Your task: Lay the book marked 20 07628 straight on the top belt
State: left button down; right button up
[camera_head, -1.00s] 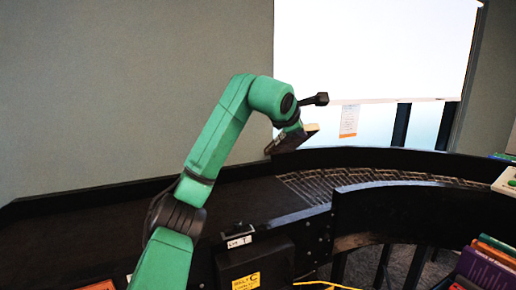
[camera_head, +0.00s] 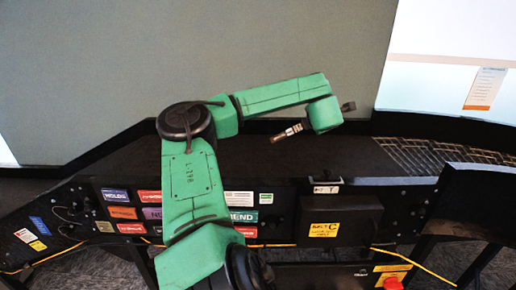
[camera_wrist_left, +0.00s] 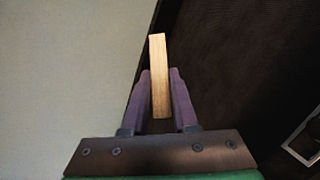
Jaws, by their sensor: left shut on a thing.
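My left gripper (camera_wrist_left: 160,82) is shut on a book (camera_wrist_left: 160,60), seen in the left wrist view as a narrow, pale page edge between two purple fingers. No marking on it can be read, so I cannot tell whether it is 20 07628. In the head view, the left gripper (camera_head: 288,133) hangs above the black top belt (camera_head: 300,158), near its far side. The book is too small there to make out clearly. In the left wrist view, the dark belt (camera_wrist_left: 255,60) lies to the right of the book, apparently below it. My right gripper is not in view.
A grey wall (camera_head: 270,50) stands behind the belt. A roller section (camera_head: 440,155) joins at the right. Below the belt's front edge are coloured labels (camera_head: 240,199), a black box with a yellow sticker (camera_head: 325,230) and a red button (camera_head: 395,285). The belt's visible middle looks clear.

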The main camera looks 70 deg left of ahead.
pick_arm(q)
jog(key=s+a+r+n+g+y+b, duration=0.1)
jog(key=s+a+r+n+g, duration=0.2)
jog(key=s, duration=0.4)
jog(key=s+a+n+g+b, duration=0.1)
jog(key=s+a+n+g, duration=0.35)
jog(key=s, duration=0.35)
notch_tip(320, 180, up, 7)
jog(key=s+n+g, duration=0.2)
jog(key=g, duration=0.1)
notch_tip(320, 180, down, 20)
jog(key=p, duration=0.2)
jog(key=shift+h, duration=0.4)
jog(key=c, duration=0.7)
grip_release()
